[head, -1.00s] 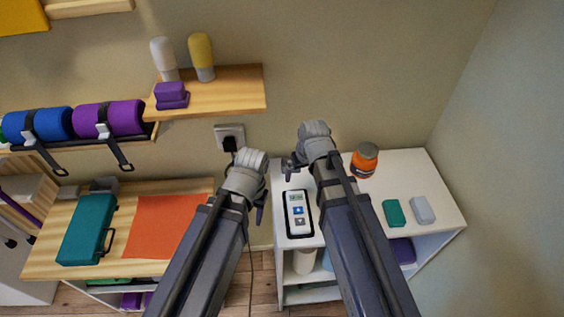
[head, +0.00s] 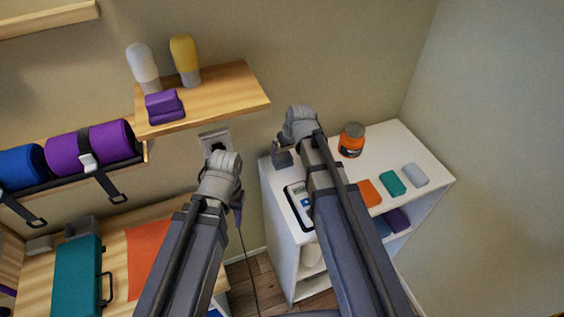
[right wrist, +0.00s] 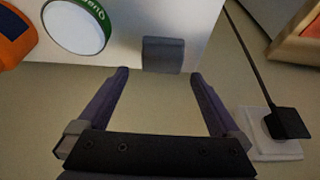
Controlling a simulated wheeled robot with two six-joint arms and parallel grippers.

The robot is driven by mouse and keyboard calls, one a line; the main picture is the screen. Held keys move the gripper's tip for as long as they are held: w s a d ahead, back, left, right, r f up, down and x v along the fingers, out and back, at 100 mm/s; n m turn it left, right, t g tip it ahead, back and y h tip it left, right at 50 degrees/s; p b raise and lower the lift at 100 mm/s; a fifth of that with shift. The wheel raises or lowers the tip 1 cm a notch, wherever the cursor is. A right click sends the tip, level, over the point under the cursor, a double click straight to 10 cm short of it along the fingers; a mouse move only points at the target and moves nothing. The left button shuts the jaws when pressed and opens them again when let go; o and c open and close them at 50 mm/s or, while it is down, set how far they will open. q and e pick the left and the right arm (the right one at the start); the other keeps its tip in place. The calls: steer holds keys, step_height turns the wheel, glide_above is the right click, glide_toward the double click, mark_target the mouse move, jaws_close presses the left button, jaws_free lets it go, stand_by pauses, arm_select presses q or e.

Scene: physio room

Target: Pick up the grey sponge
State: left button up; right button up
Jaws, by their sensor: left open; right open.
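A light grey block (head: 415,174) lies at the right end of a row of small blocks on the white cabinet top (head: 400,140). A darker grey block (right wrist: 163,55) stands near the cabinet's edge in the right wrist view; I cannot tell which one is the sponge. My right gripper (right wrist: 158,78) is open and empty, its fingertips on either side of the darker block's near edge but apart from it. In the head view the right arm hides much of the cabinet's left side. My left gripper (head: 238,198) is open, left of the cabinet, its fingers mostly hidden.
An orange jar (head: 351,140), an orange block (head: 369,193) and a green block (head: 393,183) stand on the cabinet. A green-rimmed round lid (right wrist: 76,25) shows in the wrist view. A wall socket (head: 215,142) with a cable is behind my left arm. A wooden shelf (head: 225,95) is above.

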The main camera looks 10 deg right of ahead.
mark_target(282, 156)
steer(key=shift+a+b+x, duration=0.2)
steer(key=shift+b+x, duration=2.6)
steer(key=shift+x, duration=0.7)
steer(key=shift+r, duration=0.1)
steer(key=c, duration=1.1)
steer(key=shift+r, duration=0.1)
step_height(282, 156, up, 10)
steer(key=p, duration=1)
